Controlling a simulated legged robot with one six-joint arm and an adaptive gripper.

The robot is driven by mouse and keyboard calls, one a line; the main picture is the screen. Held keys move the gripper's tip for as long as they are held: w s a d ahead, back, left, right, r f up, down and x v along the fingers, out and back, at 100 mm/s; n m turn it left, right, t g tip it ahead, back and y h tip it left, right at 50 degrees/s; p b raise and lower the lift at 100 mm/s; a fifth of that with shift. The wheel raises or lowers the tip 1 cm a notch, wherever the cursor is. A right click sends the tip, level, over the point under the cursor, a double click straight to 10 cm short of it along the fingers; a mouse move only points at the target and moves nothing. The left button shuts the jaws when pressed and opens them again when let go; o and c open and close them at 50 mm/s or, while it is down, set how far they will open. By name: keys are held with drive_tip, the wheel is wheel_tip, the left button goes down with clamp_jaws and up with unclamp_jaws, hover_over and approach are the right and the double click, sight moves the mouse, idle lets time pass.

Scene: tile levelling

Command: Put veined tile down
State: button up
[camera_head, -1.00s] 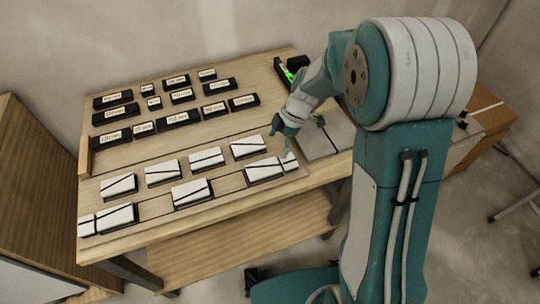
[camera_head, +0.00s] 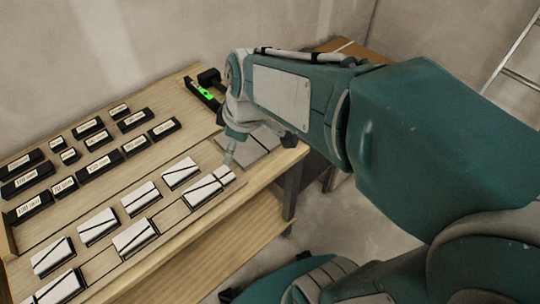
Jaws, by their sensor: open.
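Several white tiles with dark veins lie in two rows along the front of the wooden workbench. My gripper (camera_head: 231,152) is open at the right end of the rows. Its visible fingertip is just above or touching the small end veined tile (camera_head: 224,174); I cannot tell which. A larger veined tile (camera_head: 203,191) lies directly to the left of that small one. Other veined tiles include one in the back row (camera_head: 181,173) and one in the front row (camera_head: 135,236). My wrist partly hides the area around the gripper.
Labelled black blocks (camera_head: 97,139) fill the back left of the workbench (camera_head: 190,135). A black level with a green vial (camera_head: 203,92) lies at the back right. Flat grey plates (camera_head: 252,150) lie right of my gripper. A ladder (camera_head: 515,75) stands at the far right.

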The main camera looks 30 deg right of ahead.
drive_tip(key=s+d+r+m+t+h, duration=0.2)
drive_tip(key=s+d+r+m+t, duration=0.1)
drive_tip(key=s+m, duration=0.6)
drive_tip(key=shift+s+d+r, duration=0.25)
drive_tip(key=shift+r, duration=0.15)
